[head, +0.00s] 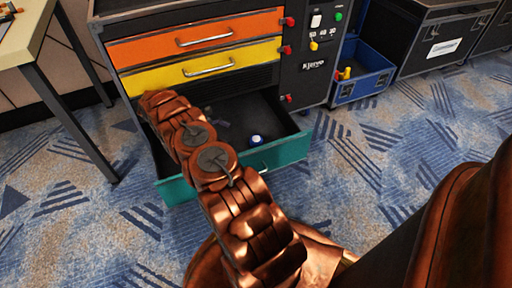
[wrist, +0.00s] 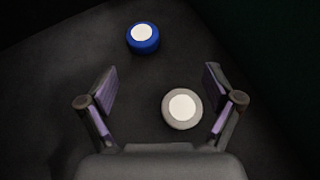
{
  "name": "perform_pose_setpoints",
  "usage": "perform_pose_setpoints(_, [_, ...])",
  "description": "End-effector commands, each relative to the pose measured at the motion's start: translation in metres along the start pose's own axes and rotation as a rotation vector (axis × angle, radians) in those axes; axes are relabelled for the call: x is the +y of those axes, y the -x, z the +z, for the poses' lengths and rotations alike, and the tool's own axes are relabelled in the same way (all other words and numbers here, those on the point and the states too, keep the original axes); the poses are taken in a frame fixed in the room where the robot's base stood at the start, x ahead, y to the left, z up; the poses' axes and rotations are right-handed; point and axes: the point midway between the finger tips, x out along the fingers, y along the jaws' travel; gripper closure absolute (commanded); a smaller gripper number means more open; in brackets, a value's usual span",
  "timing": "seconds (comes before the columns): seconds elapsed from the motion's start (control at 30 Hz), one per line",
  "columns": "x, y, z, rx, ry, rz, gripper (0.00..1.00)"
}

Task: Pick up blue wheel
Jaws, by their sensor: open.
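The blue wheel (head: 256,141) has a white round centre and lies on the dark floor of the open teal drawer (head: 283,154). In the wrist view the blue wheel (wrist: 143,45) is at the top, beyond my fingertips. My gripper (wrist: 160,75) is open above the drawer floor, with its purple-padded fingers apart and nothing held. A grey wheel (wrist: 182,108) with a white centre lies between the fingers in the picture, nearer the right one. In the head view my copper arm hides the left part of the drawer.
The teal drawer's front and side walls surround the wheels. Above it are a closed orange drawer (head: 150,49) and a closed yellow drawer (head: 150,79). A blue crate (head: 371,88) stands right of the cabinet, and a table (head: 22,52) at left. Carpet in front is clear.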

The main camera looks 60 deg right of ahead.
Motion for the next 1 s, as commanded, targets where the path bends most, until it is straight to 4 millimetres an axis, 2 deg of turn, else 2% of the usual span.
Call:
perform_pose_setpoints(0.03, [0.0,-0.017,-0.018,-0.015,0.011,-0.004,0.09])
perform_pose_setpoints(0.17, [0.003,-0.041,-0.04,-0.04,0.028,-0.004,0.09])
perform_pose_setpoints(0.3, [0.021,-0.073,-0.023,-0.087,0.029,0.001,0.09])
perform_pose_setpoints(0.4, [0.028,-0.086,-0.018,-0.107,0.03,0.008,0.09])
perform_pose_setpoints(0.8, [0.033,-0.12,-0.013,-0.121,0.033,0.012,0.09])
perform_pose_setpoints(1.0, [0.033,-0.128,-0.011,-0.12,0.031,0.012,0.09])
